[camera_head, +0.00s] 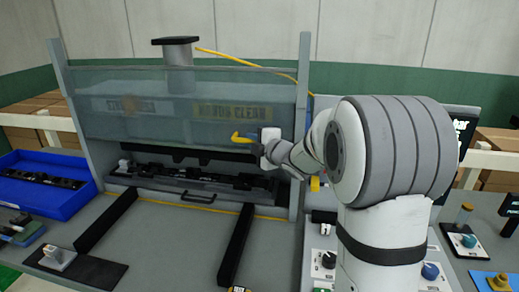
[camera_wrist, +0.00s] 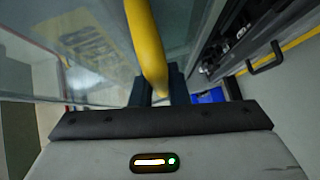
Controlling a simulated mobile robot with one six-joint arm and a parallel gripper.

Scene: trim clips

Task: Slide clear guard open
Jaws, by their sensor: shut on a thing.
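The clear guard (camera_head: 160,122) is a tinted transparent panel between two grey posts, with lettered labels on it. Its dark lower edge stands above the black fixture (camera_head: 200,181), leaving a gap that shows the fixture beneath. A yellow handle (camera_head: 241,138) sticks out near the guard's lower right. My gripper (camera_head: 258,140) is shut on this handle at the guard's right side. In the wrist view the yellow handle (camera_wrist: 148,45) runs down between the dark fingers of my gripper (camera_wrist: 160,88). The exact finger contact is partly hidden.
A blue tray (camera_head: 85,200) with dark parts stands at the left. Two black rails (camera_head: 105,220) run forward on the grey bench. A black pull handle (camera_head: 198,197) sits in front of the fixture. Control boxes with knobs (camera_head: 324,262) stand at the right, near my arm.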

